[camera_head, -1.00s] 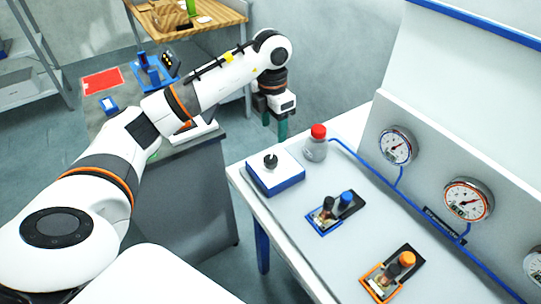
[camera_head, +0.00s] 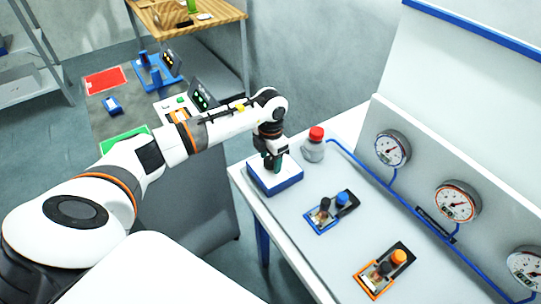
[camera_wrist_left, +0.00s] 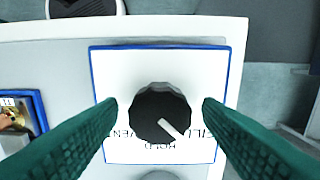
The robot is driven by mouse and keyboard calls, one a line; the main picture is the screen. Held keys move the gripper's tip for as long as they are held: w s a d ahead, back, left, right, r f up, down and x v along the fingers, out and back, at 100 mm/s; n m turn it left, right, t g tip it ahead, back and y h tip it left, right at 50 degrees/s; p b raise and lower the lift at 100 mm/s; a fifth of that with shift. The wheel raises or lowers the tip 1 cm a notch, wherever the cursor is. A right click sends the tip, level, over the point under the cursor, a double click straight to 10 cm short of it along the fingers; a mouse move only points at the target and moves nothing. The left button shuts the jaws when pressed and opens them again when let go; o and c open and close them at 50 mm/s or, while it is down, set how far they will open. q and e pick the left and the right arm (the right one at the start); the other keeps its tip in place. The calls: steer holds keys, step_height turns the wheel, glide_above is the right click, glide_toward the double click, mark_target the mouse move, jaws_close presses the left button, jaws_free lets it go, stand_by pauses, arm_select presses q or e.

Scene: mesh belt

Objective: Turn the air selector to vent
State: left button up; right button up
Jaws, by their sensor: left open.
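The air selector is a white box with a blue base (camera_head: 281,184) at the table's near left corner. In the left wrist view its black round knob (camera_wrist_left: 150,108) carries a white pointer line aimed to the lower right. Upside-down labels on the white face (camera_wrist_left: 205,65) seem to read VENT at left, HOLD below and FILL at right, partly covered by the fingers. My left gripper (camera_head: 272,165) is open over the selector; its green fingers are on either side of the knob, with gaps visible between. My right gripper is not in view.
A blue-framed fixture (camera_head: 330,212) and an orange-framed one (camera_head: 386,270) lie farther along the table. Gauges (camera_head: 457,201) line the back panel.

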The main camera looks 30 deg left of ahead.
arm_select(q)
steer(key=c, duration=1)
steer(key=shift+f+m+b, duration=0.1)
steer(key=shift+m+b, duration=0.6)
steer(key=shift+b, duration=0.4)
steer(key=m+b, duration=1.1)
steer(key=shift+m, duration=0.3)
steer(key=m+b, duration=0.1)
steer(key=m, duration=0.1)
steer(key=m+b, duration=0.1)
steer(key=m, duration=0.1)
steer(key=shift+r+m+b, duration=0.2)
steer(key=shift+m+b, duration=0.1)
steer(key=shift+b, duration=0.1)
steer(key=o, duration=1)
